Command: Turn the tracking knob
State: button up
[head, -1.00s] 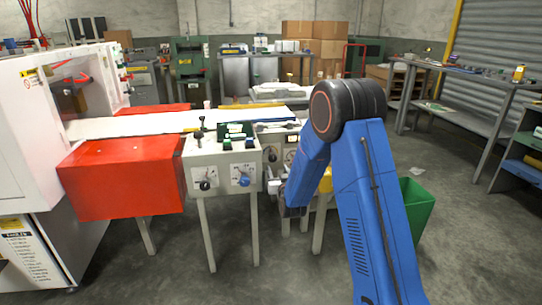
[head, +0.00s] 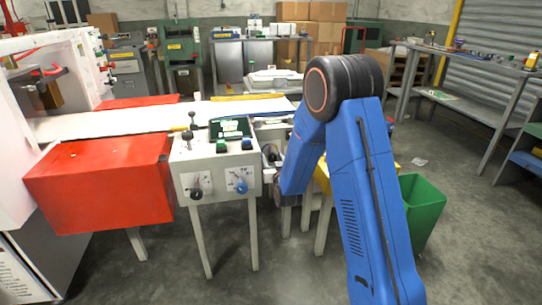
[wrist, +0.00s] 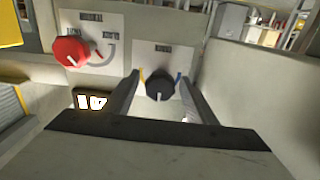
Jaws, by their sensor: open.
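In the wrist view my gripper (wrist: 158,78) is open, with one dark finger on each side of a black knob (wrist: 159,88). The knob has a pale pointer line and sits on a light plate (wrist: 164,56) with a small label too blurred to read. I cannot tell whether the fingers touch it. A red knob (wrist: 70,51) is on another light plate to the upper left. In the head view my blue arm reaches down beside the control box (head: 217,168), and my gripper is mostly hidden behind it. I cannot read which knob is labelled tracking.
The control box has a black knob (head: 197,194) and a blue knob (head: 240,187) on its front. A red cover (head: 98,185) stands at its left. A green bin (head: 423,210) is right of my arm. Open floor lies at the right.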

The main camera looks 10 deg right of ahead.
jog(key=shift+w, duration=0.1)
jog(key=c, duration=1)
jog(key=shift+n, duration=2)
jog(key=shift+c, duration=0.2)
jog(key=o, duration=1)
jog(key=shift+o, duration=0.2)
